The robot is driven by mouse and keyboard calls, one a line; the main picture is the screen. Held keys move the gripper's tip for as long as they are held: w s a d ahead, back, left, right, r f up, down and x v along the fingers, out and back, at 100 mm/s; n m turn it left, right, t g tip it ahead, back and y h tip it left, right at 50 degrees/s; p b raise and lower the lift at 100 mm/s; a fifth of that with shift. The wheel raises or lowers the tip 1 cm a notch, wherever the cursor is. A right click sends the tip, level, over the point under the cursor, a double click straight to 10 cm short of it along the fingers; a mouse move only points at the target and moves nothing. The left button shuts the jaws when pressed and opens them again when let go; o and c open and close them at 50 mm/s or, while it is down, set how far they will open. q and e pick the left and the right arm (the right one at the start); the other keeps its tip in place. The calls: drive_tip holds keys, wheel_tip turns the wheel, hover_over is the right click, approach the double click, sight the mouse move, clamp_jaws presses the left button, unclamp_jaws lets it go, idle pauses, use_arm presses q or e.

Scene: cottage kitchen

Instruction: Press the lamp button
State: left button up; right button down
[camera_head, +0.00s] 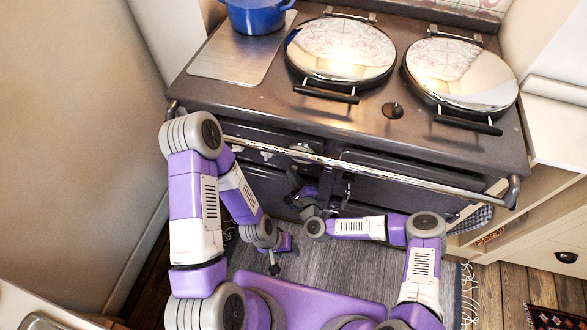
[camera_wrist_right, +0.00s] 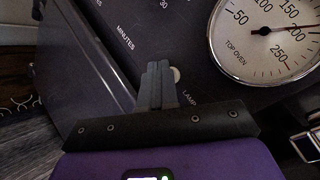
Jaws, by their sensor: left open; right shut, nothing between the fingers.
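The lamp button (camera_wrist_right: 175,75) is a small pale round knob on the dark oven panel in the right wrist view, partly hidden behind my fingertips, with the word LAMP (camera_wrist_right: 190,97) printed beside it. My right gripper (camera_wrist_right: 158,68) is shut and empty, its fingertips just left of the button; I cannot tell if they touch it. In the head view my right gripper (camera_head: 296,184) is at the front of the range cooker, and the button cannot be made out. My left gripper (camera_head: 275,268) is open and hangs low above the rug, away from the cooker.
A top oven gauge (camera_wrist_right: 265,40) is right of the button. The cooker's chrome rail (camera_head: 380,172) runs across its front above my right gripper. Two lidded hotplates (camera_head: 340,50) and a blue pot (camera_head: 256,15) are on top. The grey rug (camera_head: 340,262) below is mostly clear.

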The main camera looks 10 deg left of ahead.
drive_tip(key=shift+s, duration=0.5)
drive_tip(key=s+p, duration=0.1)
drive_tip(key=s, duration=0.5)
drive_tip(key=shift+a, duration=0.15)
drive_tip(key=shift+w, duration=0.1)
